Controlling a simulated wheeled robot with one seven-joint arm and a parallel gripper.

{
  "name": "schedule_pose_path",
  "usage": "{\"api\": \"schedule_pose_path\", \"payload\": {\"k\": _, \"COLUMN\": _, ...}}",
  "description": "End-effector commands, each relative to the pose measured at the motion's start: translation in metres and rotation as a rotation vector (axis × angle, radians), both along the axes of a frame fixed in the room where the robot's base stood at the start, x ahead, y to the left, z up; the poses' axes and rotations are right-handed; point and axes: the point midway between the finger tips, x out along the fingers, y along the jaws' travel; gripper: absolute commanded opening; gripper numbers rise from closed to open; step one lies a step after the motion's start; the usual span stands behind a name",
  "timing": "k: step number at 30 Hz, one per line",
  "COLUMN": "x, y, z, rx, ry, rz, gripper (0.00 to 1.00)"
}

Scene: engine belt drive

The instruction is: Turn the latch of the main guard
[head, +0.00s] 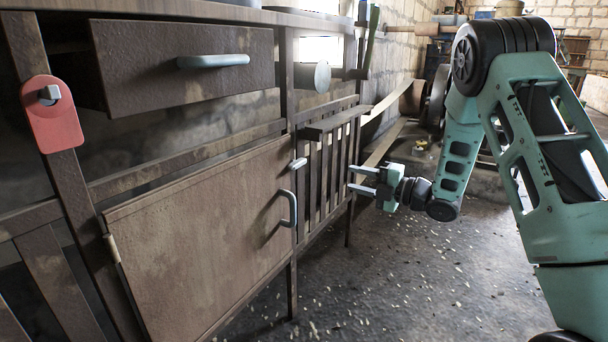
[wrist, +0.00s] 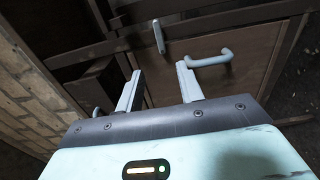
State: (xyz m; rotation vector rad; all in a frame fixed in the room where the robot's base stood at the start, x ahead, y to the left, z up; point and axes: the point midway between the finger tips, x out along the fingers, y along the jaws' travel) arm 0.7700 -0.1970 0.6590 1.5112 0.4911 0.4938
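A small pale-grey latch piece (head: 297,163) sits by the upper right corner of a brown panel door (head: 190,240), which looks closed. In the wrist view the latch (wrist: 158,37) is an upright, slightly tilted bar beyond the fingertips. A curved grey handle (head: 290,208) is on the door's right side; it also shows in the wrist view (wrist: 212,60). No label tells whether this door is the main guard. My gripper (head: 352,178) is open and empty, right of the latch and apart from it. Its two fingers (wrist: 159,70) show spread in the wrist view.
A drawer (head: 185,65) above the door stands partly open. A red plate with a grey knob (head: 52,113) is on the left post. A slatted section with a small ledge (head: 335,122) lies between door and gripper. The floor (head: 400,270) in front looks clear apart from small debris.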

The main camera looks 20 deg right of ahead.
Motion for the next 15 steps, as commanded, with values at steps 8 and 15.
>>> {"api": "schedule_pose_path", "payload": {"k": 8, "x": 0.041, "y": 0.032, "z": -0.001, "rx": 0.001, "ry": -0.001, "rz": 0.004, "gripper": 0.37}}
{"api": "schedule_pose_path", "payload": {"k": 15, "x": 0.082, "y": 0.062, "z": -0.002, "rx": 0.001, "ry": 0.000, "rz": 0.003, "gripper": 0.37}}
